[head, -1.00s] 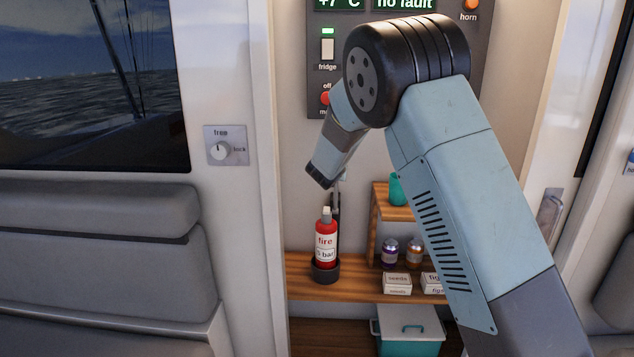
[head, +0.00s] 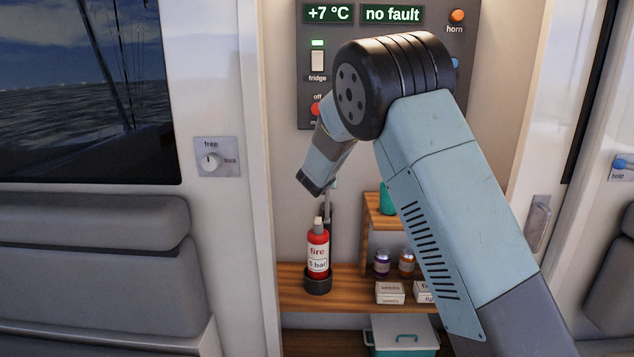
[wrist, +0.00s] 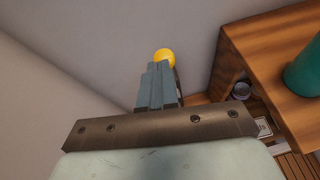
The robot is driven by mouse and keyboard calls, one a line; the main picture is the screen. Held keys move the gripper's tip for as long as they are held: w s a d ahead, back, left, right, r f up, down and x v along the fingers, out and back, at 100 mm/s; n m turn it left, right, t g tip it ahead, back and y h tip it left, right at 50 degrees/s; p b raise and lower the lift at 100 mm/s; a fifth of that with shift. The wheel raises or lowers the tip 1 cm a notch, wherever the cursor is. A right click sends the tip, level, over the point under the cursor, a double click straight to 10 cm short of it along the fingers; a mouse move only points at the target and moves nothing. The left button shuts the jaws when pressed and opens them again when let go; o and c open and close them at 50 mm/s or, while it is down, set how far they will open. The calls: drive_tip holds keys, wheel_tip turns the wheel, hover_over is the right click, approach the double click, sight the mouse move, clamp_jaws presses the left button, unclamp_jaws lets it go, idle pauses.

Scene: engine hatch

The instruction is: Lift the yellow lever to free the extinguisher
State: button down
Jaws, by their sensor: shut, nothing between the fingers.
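The red fire extinguisher (head: 317,257) stands upright in a dark round holder (head: 317,285) on the wooden shelf in the head view. In the wrist view the round yellow knob (wrist: 164,57) of the lever shows just beyond my fingertips. Whether they touch it I cannot tell. The rest of the lever is mostly hidden behind the fingers, and no yellow shows in the head view. My gripper (wrist: 156,67) is shut and empty, pointing at the knob. In the head view my wrist is just above the extinguisher's top, with the fingers small and hard to make out.
A raised wooden shelf (head: 374,209) with a green vessel (head: 387,198) stands right of the extinguisher. Jars (head: 382,263) and small boxes (head: 390,292) sit on the lower shelf. A teal box (head: 402,337) is beneath. A switch panel (head: 318,84) is on the wall above.

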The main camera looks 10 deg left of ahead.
drive_tip(key=r+v, duration=0.2)
drive_tip(key=v, duration=1)
drive_tip(key=shift+w+a, duration=0.2)
drive_tip(key=shift+w, duration=0.15)
